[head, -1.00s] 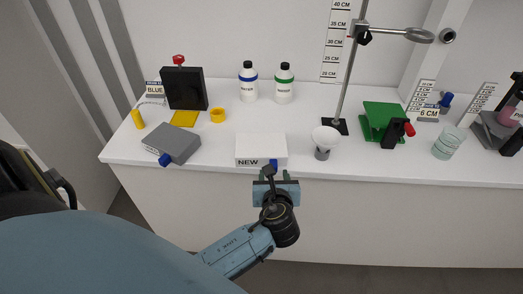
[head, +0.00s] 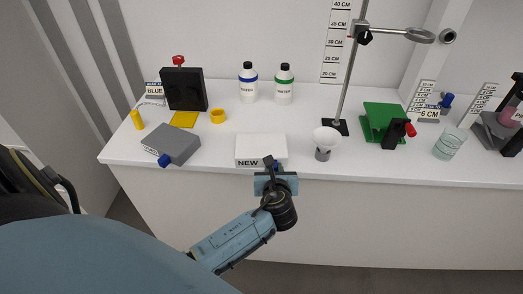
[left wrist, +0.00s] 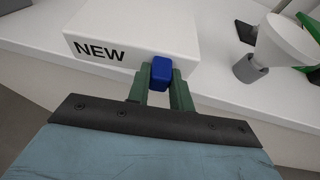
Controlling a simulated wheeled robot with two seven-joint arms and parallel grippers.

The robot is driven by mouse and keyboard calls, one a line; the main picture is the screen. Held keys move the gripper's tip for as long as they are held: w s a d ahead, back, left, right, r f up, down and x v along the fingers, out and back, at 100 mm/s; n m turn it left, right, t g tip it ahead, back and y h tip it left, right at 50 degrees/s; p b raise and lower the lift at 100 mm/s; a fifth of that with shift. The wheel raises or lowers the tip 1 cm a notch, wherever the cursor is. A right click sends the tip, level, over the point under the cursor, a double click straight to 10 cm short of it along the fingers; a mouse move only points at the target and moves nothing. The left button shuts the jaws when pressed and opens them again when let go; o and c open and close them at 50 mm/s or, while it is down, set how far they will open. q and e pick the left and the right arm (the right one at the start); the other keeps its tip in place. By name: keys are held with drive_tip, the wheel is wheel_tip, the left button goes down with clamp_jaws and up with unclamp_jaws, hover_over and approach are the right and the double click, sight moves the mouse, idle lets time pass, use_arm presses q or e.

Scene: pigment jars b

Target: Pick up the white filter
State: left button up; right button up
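The white filter (head: 327,135) is a white cone sitting in a small grey holder (head: 322,154) near the table's front edge. In the left wrist view the filter (left wrist: 285,45) is at the upper right, apart from my gripper. My left gripper (head: 272,167) is at the front of a white box marked NEW (head: 261,147), left of the filter. In the left wrist view its two green fingers (left wrist: 160,84) are on either side of a blue knob (left wrist: 161,73) at the box's front. I cannot tell whether they grip it. My right gripper is not in view.
A grey box (head: 171,144) with a blue knob lies to the left. A stand (head: 335,126) rises behind the filter. A green piece (head: 380,118) and a glass beaker (head: 449,144) stand to the right. Two bottles (head: 249,83) stand at the back.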

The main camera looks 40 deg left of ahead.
use_arm(q)
clamp_jaws()
wheel_tip(320, 180, up, 10)
drive_tip(key=p, duration=0.2)
